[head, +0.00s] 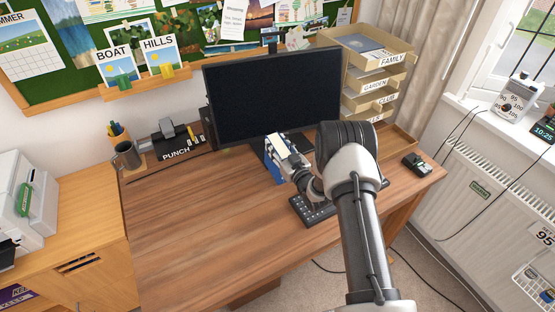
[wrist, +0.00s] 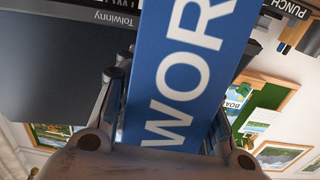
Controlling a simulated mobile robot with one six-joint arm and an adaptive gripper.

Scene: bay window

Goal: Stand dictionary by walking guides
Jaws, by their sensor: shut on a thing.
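The dictionary, a thick blue book with large white letters reading "WOR", fills the middle of the wrist view (wrist: 185,75). It also shows in the head view (head: 272,168), upright in front of the monitor's lower edge, its white page edges on top. My gripper (head: 287,160) is shut on it, with a finger on each side of the spine in the wrist view (wrist: 163,85). Whether its bottom touches the desk is unclear.
The monitor (head: 270,95) stands close behind the book. A keyboard (head: 313,210) lies under my arm. Labelled trays (head: 365,70) stand at the back right. The desk's left half (head: 195,220) is clear.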

